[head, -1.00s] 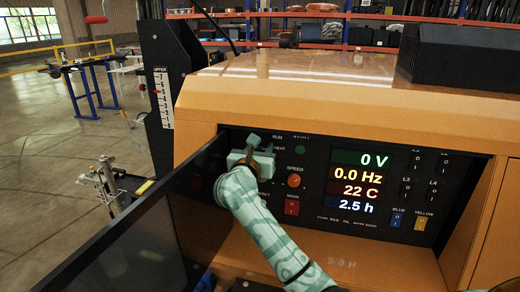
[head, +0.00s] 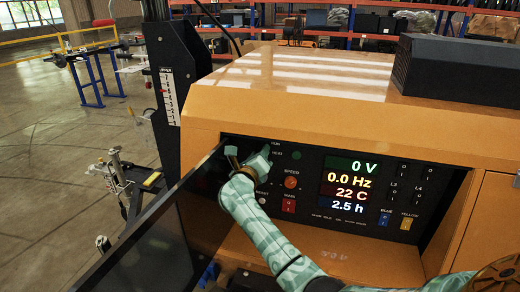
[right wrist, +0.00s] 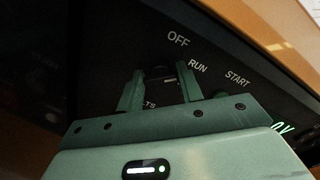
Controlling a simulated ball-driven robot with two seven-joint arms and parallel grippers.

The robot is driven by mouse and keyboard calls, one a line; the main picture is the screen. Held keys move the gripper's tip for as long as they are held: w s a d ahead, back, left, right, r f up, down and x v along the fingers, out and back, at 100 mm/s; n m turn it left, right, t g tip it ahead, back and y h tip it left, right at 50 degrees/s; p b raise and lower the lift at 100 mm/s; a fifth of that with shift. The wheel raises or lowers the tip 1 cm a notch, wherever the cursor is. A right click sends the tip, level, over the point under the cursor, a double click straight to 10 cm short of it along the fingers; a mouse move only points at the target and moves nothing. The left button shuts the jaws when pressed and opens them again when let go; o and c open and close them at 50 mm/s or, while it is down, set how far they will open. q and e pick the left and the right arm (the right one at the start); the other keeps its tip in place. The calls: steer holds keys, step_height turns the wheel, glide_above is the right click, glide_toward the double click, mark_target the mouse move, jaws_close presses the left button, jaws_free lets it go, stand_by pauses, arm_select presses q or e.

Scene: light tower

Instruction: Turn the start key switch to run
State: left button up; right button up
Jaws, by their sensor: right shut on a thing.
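The start key switch (right wrist: 165,78) shows only in part in the right wrist view, dark, between the two fingers. The labels OFF, RUN and START curve around its upper right side. My right gripper (right wrist: 160,88) is shut on the switch, with one finger on either side of it. In the head view my right gripper (head: 262,156) is at the upper left of the black control panel (head: 310,208), just below the RUN label, and it hides the switch there. Which label the key points to I cannot tell. My left gripper is not in view.
The open dark door (head: 150,225) stands close left of my right gripper. The red-orange SPEED knob (head: 291,182) and the red MAIN switch (head: 289,206) are just right of it. The lit display (head: 348,187) reads 0 V, 0.0 Hz, 22 C and 2.5 h.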

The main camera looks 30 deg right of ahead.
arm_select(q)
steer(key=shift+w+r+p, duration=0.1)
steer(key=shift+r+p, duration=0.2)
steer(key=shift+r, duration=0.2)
arm_select(e)
steer(key=shift+n, duration=0.5)
steer(key=shift+f, duration=0.1)
steer(key=shift+a, duration=0.1)
steer(key=o, duration=1)
